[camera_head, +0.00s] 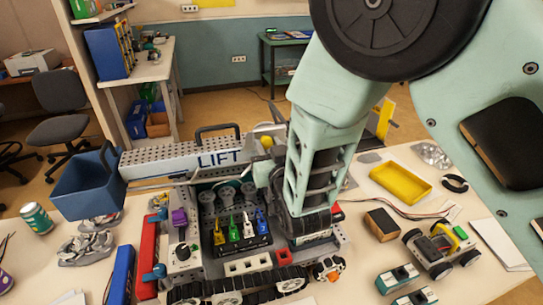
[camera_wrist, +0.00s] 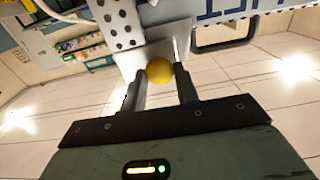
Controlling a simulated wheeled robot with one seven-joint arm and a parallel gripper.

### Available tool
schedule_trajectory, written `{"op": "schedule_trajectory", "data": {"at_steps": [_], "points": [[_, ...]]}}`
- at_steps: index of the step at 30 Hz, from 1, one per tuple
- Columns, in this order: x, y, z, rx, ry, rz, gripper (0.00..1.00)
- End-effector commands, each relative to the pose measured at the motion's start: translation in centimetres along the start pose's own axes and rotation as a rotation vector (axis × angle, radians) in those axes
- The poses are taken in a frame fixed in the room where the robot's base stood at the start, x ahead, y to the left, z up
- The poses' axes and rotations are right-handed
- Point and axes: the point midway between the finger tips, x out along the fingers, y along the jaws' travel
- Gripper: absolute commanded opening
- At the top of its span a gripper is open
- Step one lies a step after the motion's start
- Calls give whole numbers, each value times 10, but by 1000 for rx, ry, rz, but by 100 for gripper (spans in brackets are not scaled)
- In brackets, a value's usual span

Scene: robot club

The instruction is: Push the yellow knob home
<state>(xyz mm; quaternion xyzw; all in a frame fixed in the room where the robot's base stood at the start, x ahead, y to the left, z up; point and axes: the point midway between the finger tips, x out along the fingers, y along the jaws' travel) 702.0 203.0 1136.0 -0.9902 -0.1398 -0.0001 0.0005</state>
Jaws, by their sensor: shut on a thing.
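The yellow knob (camera_head: 266,142) is a small round ball at the right end of the perforated metal LIFT beam (camera_head: 180,158). In the wrist view the knob (camera_wrist: 159,70) sits between the fingertips of my gripper (camera_wrist: 160,80), against a pale metal plate (camera_wrist: 148,50). My gripper is shut on the knob, with a finger on either side. In the head view my arm hides much of the area right of the knob, and the fingertips are not clear there. Any gap behind the knob is hidden by the ball itself.
A blue bin (camera_head: 88,183) hangs at the beam's left end. Below the beam stand several coloured clips (camera_head: 234,228) and a tracked chassis (camera_head: 245,285). A yellow tray (camera_head: 400,182) and a small wheeled car (camera_head: 440,246) are on the table at right.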

Motion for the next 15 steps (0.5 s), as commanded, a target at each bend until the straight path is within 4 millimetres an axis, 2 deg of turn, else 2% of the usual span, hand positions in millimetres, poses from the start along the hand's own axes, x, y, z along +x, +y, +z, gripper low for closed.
{"op": "schedule_trajectory", "data": {"at_steps": [7, 8, 9, 10, 15], "points": [[3, 0, -1, -1, 2, 0, 0], [3, 0, -1, -1, 2, 0, 36], [3, 0, -1, -1, 3, 1, 47], [3, 0, -1, -1, 2, 1, 52], [3, 0, -1, -1, 1, 0, 52]]}}
